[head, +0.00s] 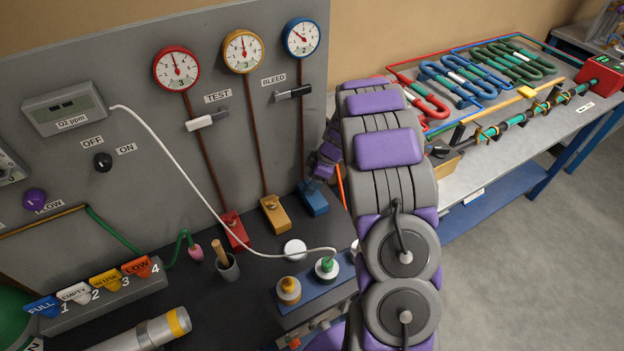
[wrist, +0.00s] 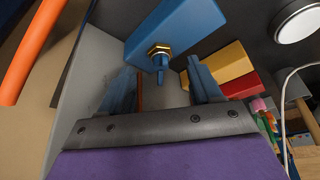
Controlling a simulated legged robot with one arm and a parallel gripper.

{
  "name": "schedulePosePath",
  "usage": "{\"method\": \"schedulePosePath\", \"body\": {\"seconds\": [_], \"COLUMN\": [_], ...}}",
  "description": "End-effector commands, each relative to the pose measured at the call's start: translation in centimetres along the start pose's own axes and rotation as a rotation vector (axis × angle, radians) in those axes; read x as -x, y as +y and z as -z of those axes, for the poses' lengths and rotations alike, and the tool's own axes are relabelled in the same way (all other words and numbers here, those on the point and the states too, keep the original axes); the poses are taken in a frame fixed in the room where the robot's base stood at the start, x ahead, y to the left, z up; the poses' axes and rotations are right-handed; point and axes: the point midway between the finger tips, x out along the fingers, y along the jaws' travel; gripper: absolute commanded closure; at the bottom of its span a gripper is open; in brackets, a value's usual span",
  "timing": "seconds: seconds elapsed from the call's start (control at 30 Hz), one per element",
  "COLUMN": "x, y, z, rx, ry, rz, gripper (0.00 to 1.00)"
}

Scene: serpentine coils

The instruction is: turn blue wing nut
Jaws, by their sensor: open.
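The blue wing nut (wrist: 160,64) shows in the wrist view on a brass hex fitting (wrist: 159,49), on the near face of the blue block (wrist: 192,28). My gripper (wrist: 159,70) is open, with one blue-grey finger on each side of the wing nut in the picture. The wing nut appears between the fingertips with room on both sides; I see no contact. In the head view the blue block (head: 313,200) stands below the blue gauge (head: 301,37). The wing nut cannot be made out there, and my arm hides most of the gripper.
The yellow block (head: 275,215) and red block (head: 234,231) stand left of the blue one. An orange hose (wrist: 33,48) runs close by at the wrist view's left. A white round cap (head: 295,248) and a white cable (head: 205,188) are near on the dark bench.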

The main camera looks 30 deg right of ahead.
Motion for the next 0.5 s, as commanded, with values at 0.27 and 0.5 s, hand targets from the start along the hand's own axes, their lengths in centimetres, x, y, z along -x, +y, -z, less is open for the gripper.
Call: {"method": "schedulePosePath", "body": {"seconds": [0.27, 0.5], "x": [1.1, 5.7], "y": [0.1, 0.1], "z": [0.1, 0.0], "rx": [0.000, -0.001], "ry": [0.001, 0.001], "rz": [-0.002, -0.002], "gripper": [0.36, 0.36]}}
